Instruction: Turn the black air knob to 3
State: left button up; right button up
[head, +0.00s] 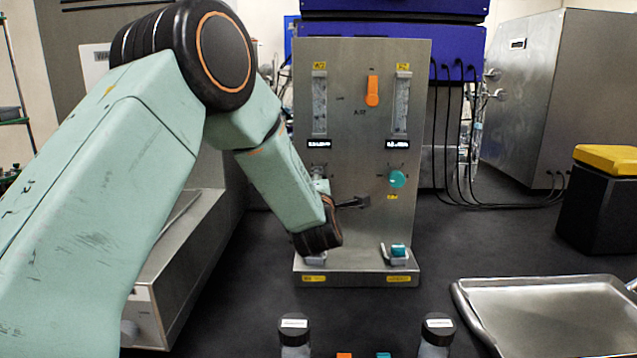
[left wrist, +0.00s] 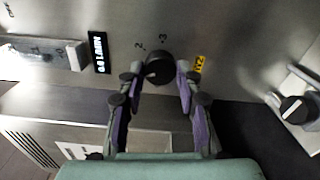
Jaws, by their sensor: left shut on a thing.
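The black air knob (left wrist: 158,66) sits on the steel panel face in the left wrist view. My left gripper (left wrist: 160,76) is shut on it, with a purple-lined finger on each side. The printed marks 2 and 3 show beside the knob. A small pale mark shows on the knob's face, but I cannot tell its exact setting. In the head view my left arm reaches to the left side of the panel (head: 355,120), and the arm mostly hides the knob. My right gripper is in neither view.
A teal knob (head: 397,179) and an orange switch (head: 372,91) are on the panel. Flow tubes stand above two small displays. Black-capped bottles (head: 436,330) stand in front, with a metal tray (head: 560,315) at right.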

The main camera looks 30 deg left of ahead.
pick_arm(q)
jog(key=m+p, duration=0.5)
jog(key=m, duration=0.6)
jog(key=m+p, duration=0.4)
jog(key=m, duration=0.6)
jog(key=shift+f+m+p, duration=0.2)
jog(key=shift+m+p, duration=0.2)
jog(key=shift+s, duration=0.1)
jog(key=o, duration=1.2)
jog(key=shift+r, duration=0.1)
jog(key=shift+c, duration=0.2)
jog(key=v, duration=1.2)
